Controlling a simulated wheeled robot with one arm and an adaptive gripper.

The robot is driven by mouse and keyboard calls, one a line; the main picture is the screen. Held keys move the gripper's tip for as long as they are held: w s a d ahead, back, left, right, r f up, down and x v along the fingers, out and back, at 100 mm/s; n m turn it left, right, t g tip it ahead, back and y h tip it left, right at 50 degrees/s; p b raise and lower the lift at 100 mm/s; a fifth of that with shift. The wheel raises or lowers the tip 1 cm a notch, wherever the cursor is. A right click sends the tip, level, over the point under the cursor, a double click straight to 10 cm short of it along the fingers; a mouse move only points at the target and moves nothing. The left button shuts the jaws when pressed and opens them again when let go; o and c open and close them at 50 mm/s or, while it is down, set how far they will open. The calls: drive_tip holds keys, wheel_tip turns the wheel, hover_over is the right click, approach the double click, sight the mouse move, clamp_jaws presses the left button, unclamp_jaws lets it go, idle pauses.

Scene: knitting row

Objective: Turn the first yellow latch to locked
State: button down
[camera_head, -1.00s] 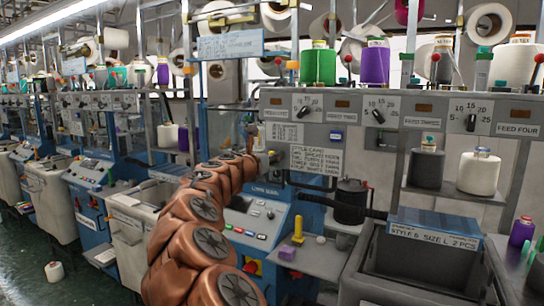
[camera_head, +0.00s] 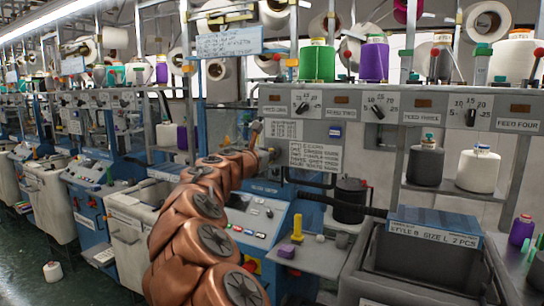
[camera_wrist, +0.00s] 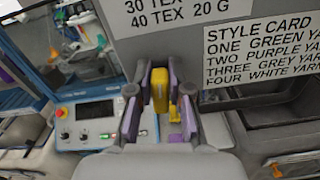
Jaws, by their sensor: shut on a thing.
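My gripper (camera_wrist: 160,78) shows in the wrist view with its two grey and purple fingers on either side of an upright yellow latch (camera_wrist: 160,92). The fingers are shut on the latch, just in front of the grey machine panel. In the head view my copper arm reaches up to the left end of the panel. The fingers and the latch are too small and covered there to make out. Whether the latch stands at locked cannot be read.
A shelf below the panel holds a yellow post (camera_head: 297,223) and a purple block (camera_head: 286,251). A style card (camera_head: 315,155) hangs on the panel. A blue control console (camera_head: 255,217) lies behind my arm. A grey bin (camera_head: 420,265) stands at the lower right.

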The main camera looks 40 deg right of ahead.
drive_tip(key=m+b, duration=0.2)
drive_tip(key=f+m+b, duration=0.1)
drive_tip(key=m+b, duration=0.1)
drive_tip(key=m, duration=0.1)
drive_tip(key=shift+s+b, duration=0.15)
drive_tip(key=shift+b, duration=0.25)
drive_tip(key=m+b, duration=0.4)
drive_tip(key=shift+s+f+m+b, duration=0.1)
drive_tip(key=shift+f+m+b, duration=0.2)
drive_tip(key=shift+m, duration=0.1)
drive_tip(key=m+b, duration=0.5)
drive_tip(key=shift+s+r+m+b, duration=0.1)
drive_tip(key=shift+m+b, duration=0.45)
drive_tip(key=shift+m, duration=0.05)
drive_tip(key=shift+r, duration=0.1)
drive_tip(key=c, duration=1.3)
unclamp_jaws()
drive_tip(key=shift+a, duration=0.1)
drive_tip(key=shift+c, duration=0.2)
drive_tip(key=shift+o, duration=1.2)
